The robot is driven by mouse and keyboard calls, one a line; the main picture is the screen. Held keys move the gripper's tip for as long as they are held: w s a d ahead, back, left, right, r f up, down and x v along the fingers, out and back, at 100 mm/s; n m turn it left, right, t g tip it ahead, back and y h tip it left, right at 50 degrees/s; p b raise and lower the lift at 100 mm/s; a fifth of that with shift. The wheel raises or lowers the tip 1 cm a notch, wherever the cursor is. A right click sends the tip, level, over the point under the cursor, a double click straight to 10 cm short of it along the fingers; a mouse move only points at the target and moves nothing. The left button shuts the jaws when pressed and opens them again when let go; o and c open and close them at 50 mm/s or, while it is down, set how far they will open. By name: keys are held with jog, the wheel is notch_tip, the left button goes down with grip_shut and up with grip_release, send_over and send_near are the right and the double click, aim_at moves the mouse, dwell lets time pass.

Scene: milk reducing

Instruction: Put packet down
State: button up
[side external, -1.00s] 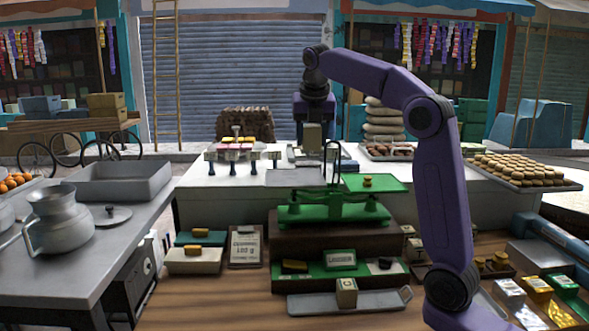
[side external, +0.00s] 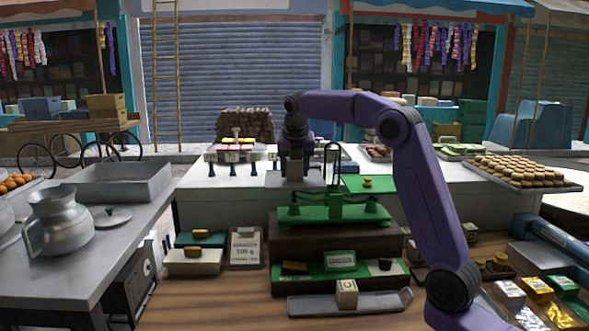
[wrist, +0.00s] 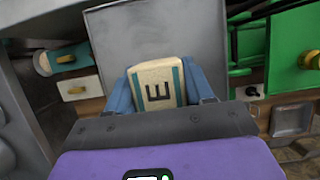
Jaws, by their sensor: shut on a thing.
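My gripper (side external: 297,165) is shut on a cream packet (wrist: 158,86). In the wrist view the packet has a dark letter and blue-green stripes, and sits between the two blue-grey fingers. The plate also shows in the wrist view (wrist: 150,30), behind the packet. I cannot tell whether the packet touches the plate. The fingers hide part of the packet in the side view.
The green balance scale (side external: 333,214) stands just in front, its tall frame close to my gripper. A green board (side external: 385,184) lies to the right of the plate. A tray of pink and yellow blocks (side external: 236,150) stands to the left. Bare counter (side external: 210,200) shows at left.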

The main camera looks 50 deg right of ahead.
jog(key=shift+f, duration=0.25)
jog(key=o, duration=1.1)
jog(key=shift+r, duration=0.1)
jog(key=v, duration=1.2)
jog(key=shift+r, duration=0.1)
jog(key=s+a+f+m+y, duration=0.2)
jog(key=s+a+f+m, duration=0.1)
jog(key=s+a+f, duration=0.5)
jog(key=s+a+f+m+y, duration=0.1)
jog(key=s+a+f+m, duration=0.2)
jog(key=s+a, duration=0.5)
jog(key=s+f+m+g, duration=0.1)
jog(key=s+f+m, duration=0.1)
jog(key=s+f, duration=0.2)
jog(key=s+f+m+g, duration=0.1)
jog(key=s+f+m, duration=0.2)
jog(key=s, duration=0.8)
jog(key=s+f+m+g, duration=0.1)
jog(key=s+f+m, duration=0.2)
jog(key=s+f, duration=0.4)
jog(key=shift+s+a+f+y, duration=0.1)
jog(key=shift+s+f+y, duration=0.15)
jog(key=shift+s, duration=0.3)
